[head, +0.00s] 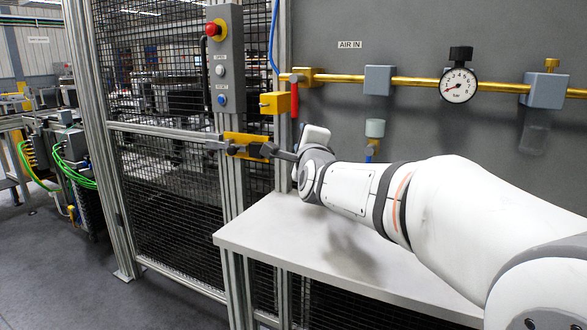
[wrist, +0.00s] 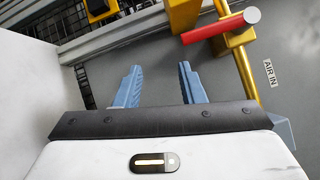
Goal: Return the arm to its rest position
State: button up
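My gripper (wrist: 157,66) shows in the wrist view with its two blue fingers well apart and nothing between them. In the head view my white arm reaches in from the right above a pale bench. A red valve handle (head: 294,100) hangs down on the brass air line (head: 408,81), above my wrist. The red handle also shows in the wrist view (wrist: 215,32), to the upper right of the fingers and apart from them.
The bench (head: 270,232) lies below my arm. A mesh gate (head: 165,190) with a yellow latch (head: 245,139) stands left of my wrist. A control post (head: 226,70) with an emergency stop (head: 212,29) rises above it. A gauge (head: 458,85) sits on the air line. Open floor lies at lower left.

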jog(key=s+d+f+n+g+h+p, duration=0.1)
jog(key=s+d+f+n+g+p, duration=0.2)
jog(key=s, duration=0.8)
jog(key=s+d+f+n+g+p, duration=0.2)
jog(key=s+d+n+g+p, duration=0.3)
jog(key=s+n+g+p, duration=0.2)
jog(key=s+d+f+n+g+h+p, duration=0.1)
jog(key=s+d+f+n+g+p, duration=0.2)
jog(key=s, duration=1.2)
jog(key=d+n+g+p, duration=0.2)
jog(key=n+g+p, duration=0.1)
jog(key=n+p, duration=0.2)
jog(key=shift+s+f+n+h+p, duration=0.2)
jog(key=shift+f+n+h+p, duration=0.15)
jog(key=shift+n, duration=0.25)
